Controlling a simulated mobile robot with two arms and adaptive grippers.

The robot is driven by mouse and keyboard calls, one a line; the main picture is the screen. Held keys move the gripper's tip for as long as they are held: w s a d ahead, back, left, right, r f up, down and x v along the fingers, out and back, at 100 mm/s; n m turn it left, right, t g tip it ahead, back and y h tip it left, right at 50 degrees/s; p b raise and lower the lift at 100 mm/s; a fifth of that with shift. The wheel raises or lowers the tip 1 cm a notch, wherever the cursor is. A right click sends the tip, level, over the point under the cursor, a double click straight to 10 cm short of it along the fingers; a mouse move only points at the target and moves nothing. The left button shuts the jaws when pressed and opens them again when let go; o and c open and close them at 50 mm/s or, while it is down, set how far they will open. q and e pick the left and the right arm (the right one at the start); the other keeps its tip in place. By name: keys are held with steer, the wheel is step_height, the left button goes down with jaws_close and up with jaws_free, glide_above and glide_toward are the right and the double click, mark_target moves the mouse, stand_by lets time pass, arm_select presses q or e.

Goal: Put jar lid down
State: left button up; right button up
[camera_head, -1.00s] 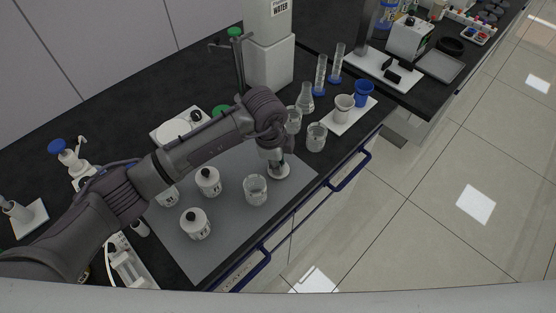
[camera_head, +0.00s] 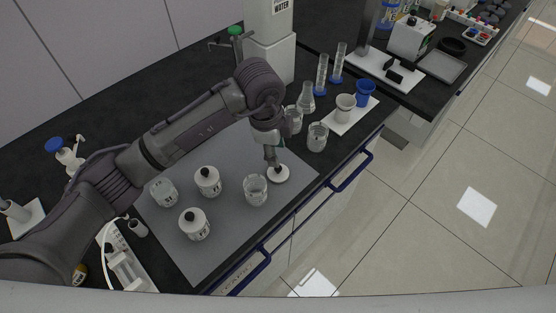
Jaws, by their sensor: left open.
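The jar lid (camera_head: 279,175), a white disc with a dark knob, lies on the grey mat (camera_head: 232,247) near its right end. My left gripper (camera_head: 272,161) is just above and slightly left of the lid, pointing down. It is open and appears apart from the lid. An open glass jar (camera_head: 255,189) stands left of the lid. Two jars with white lids and black knobs, one at the back (camera_head: 208,181) and one in front (camera_head: 194,223), stand farther left. Another glass jar (camera_head: 163,191) stands at the left. My right gripper is out of view.
Glass beakers (camera_head: 317,137), a flask (camera_head: 306,98) and blue-based cylinders (camera_head: 321,75) stand behind the mat to the right. A white tray (camera_head: 352,117) holds a white cup and a blue cup. The mat's front right part is clear.

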arm_select(q)
step_height(320, 180, up, 6)
steer(key=b, duration=0.1)
steer(key=shift+s+a, duration=0.3)
steer(key=shift+a, duration=0.1)
